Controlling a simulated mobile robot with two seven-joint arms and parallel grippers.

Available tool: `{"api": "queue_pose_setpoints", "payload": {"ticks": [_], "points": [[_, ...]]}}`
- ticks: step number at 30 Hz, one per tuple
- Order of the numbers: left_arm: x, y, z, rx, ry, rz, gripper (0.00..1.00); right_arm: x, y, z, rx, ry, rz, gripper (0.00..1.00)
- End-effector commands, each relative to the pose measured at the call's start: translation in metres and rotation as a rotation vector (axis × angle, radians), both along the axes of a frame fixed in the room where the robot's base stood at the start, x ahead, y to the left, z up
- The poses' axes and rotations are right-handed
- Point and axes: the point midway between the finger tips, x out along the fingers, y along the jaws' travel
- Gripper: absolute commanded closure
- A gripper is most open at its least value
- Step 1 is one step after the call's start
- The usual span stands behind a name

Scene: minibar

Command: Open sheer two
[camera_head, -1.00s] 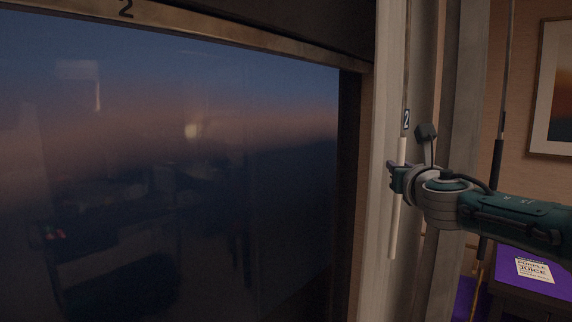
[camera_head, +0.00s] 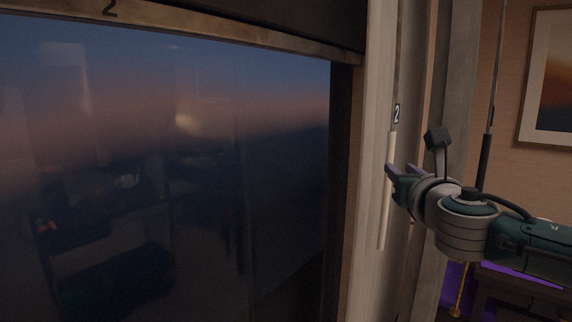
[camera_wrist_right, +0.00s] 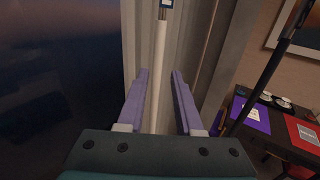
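A thin white wand (camera_head: 386,215) hangs upright in front of the gathered pale sheer curtain (camera_head: 362,215) at the window's right side. A small tag marked "2" (camera_head: 397,114) is at its upper part. My right gripper (camera_head: 393,173) is at the wand's middle height. In the right wrist view, its two purple fingers (camera_wrist_right: 160,95) are apart, and the wand (camera_wrist_right: 159,60) runs between them with a gap on both sides. The wand's lower end is hidden there by the gripper's body. My left gripper is not in view.
A large dark window (camera_head: 170,170) with a rail marked "2" fills the left. A second, dark wand (camera_head: 485,155) hangs to the right, behind my right arm. A dark table (camera_wrist_right: 266,135) with a purple card and cups stands at the right. A framed picture (camera_head: 548,80) hangs on the wall.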

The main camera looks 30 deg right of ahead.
Motion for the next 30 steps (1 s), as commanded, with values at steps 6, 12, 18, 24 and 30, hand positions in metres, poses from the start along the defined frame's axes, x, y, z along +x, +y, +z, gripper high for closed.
{"api": "queue_pose_setpoints", "payload": {"ticks": [6, 12, 18, 24, 30], "points": [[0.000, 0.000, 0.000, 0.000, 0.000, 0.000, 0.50, -0.018, 0.011, 0.000, 0.000, 0.000, -0.001, 0.66], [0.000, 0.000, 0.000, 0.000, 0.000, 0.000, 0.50, -0.021, 0.013, 0.000, 0.000, 0.000, -0.001, 0.66], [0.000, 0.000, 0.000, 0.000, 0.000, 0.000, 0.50, -0.021, 0.013, 0.000, 0.000, 0.000, -0.001, 0.66], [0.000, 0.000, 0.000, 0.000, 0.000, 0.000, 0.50, -0.021, 0.014, -0.001, 0.005, -0.001, -0.001, 0.66], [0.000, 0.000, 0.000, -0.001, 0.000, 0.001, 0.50, -0.051, 0.046, -0.046, 0.435, -0.094, -0.068, 0.66]]}}
